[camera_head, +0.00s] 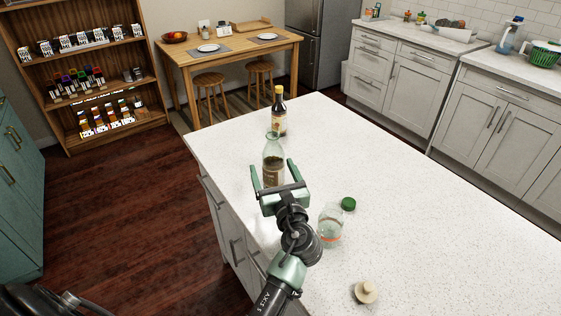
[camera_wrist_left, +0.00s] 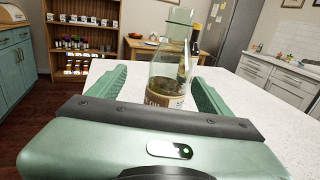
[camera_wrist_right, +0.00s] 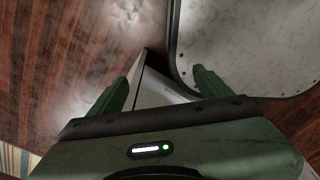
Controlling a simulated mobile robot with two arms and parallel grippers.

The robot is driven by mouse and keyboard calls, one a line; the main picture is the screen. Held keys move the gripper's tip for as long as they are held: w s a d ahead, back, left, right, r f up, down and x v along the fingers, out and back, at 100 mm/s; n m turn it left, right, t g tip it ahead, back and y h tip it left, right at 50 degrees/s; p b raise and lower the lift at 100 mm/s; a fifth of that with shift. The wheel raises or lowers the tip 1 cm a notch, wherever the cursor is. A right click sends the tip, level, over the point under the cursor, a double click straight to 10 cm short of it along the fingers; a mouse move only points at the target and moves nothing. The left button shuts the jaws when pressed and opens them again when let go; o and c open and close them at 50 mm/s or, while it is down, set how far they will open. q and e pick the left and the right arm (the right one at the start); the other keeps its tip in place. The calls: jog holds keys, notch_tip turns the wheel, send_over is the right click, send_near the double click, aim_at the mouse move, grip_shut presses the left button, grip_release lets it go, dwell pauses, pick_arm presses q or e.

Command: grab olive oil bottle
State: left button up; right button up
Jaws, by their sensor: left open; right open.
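A greenish clear glass bottle (camera_head: 272,151) with dark liquid and a brown label, which looks like the olive oil bottle, stands upright on the white counter.
A clear jar (camera_head: 331,224), a green lid (camera_head: 348,204) and a small beige knobbed object (camera_head: 366,291) are on the counter right of my left arm. The counter's right side is clear. A stocked shelf (camera_head: 84,60) and dining table (camera_head: 228,46) stand beyond.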

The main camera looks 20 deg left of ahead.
pick_arm(q)
jog(key=shift+w+d, duration=0.15)
jog(key=shift+w, duration=0.5)
jog(key=p+x, duration=0.1)
jog(key=x, duration=0.5)
jog(key=shift+w+r+p, duration=0.2)
jog(key=shift+r+p, duration=0.05)
jog(key=shift+p, duration=0.15)
jog(key=shift+w+a+f, duration=0.1)
jog(key=shift+w+a, duration=0.25)
jog(key=shift+a, duration=0.1)
grip_shut()
pick_arm(e)
jog(key=shift+w+r, duration=0.2)
jog(key=shift+r, duration=0.75)
